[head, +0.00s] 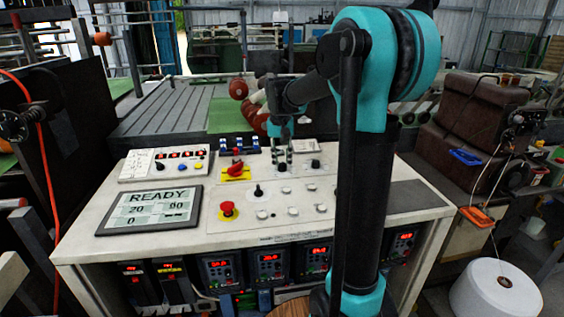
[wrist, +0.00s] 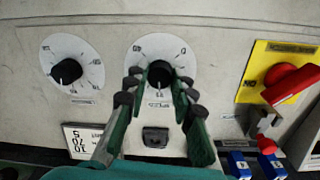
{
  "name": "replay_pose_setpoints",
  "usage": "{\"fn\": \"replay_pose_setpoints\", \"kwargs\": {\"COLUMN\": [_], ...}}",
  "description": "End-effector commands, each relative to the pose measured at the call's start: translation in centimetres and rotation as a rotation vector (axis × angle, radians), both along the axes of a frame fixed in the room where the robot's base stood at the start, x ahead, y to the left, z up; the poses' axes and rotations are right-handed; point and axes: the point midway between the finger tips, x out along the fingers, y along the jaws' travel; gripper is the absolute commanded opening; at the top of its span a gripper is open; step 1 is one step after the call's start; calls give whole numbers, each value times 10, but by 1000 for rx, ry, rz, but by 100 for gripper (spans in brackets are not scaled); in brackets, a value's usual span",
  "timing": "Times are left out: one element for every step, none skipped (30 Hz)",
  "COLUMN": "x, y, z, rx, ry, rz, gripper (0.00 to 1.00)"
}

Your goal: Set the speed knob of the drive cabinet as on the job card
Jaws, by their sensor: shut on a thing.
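My gripper (wrist: 155,92) is shut on a black knob (wrist: 160,72) in the middle of a round white dial (wrist: 180,50) in the wrist view. Its two green fingers with dark pads sit on either side of the knob. The dial's label is too small to read. In the head view my gripper (head: 282,152) points down at the back of the drive cabinet's pale top panel (head: 180,225). A small white plate with upside-down digits (wrist: 83,138) shows in the wrist view; I cannot tell whether it is the job card.
A second black knob (wrist: 66,71) stands beside the held one. A red switch on a yellow plate (wrist: 284,76) is on the other side, with blue parts (wrist: 240,165) near it. A READY screen (head: 150,208) and a red stop button (head: 227,209) lie on the panel.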

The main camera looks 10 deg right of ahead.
Motion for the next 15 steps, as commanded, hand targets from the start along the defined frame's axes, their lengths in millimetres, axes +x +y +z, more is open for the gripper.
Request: {"fn": "replay_pose_setpoints", "kwargs": {"x": [0, 0, 0, 0, 0, 0, 0, 0, 0, 0, 0, 0, 0, 0, 0], "y": [0, 0, 0, 0, 0, 0, 0, 0, 0, 0, 0, 0, 0, 0, 0], "z": [0, 0, 0, 0, 0, 0, 0, 0, 0, 0, 0, 0, 0, 0, 0], "rx": [0, 0, 0, 0, 0, 0, 0, 0, 0, 0, 0, 0, 0, 0, 0], "ry": [0, 0, 0, 0, 0, 0, -1, 0, 0, 0, 0, 0, 0, 0, 0], "rz": [2, 4, 8, 13, 19, 29, 38, 50, 67, 83, 100, 125, 145, 168, 200], "gripper": [0, 0, 0, 0, 0, 0, 0, 0, 0, 0, 0, 0, 0, 0, 0]}}
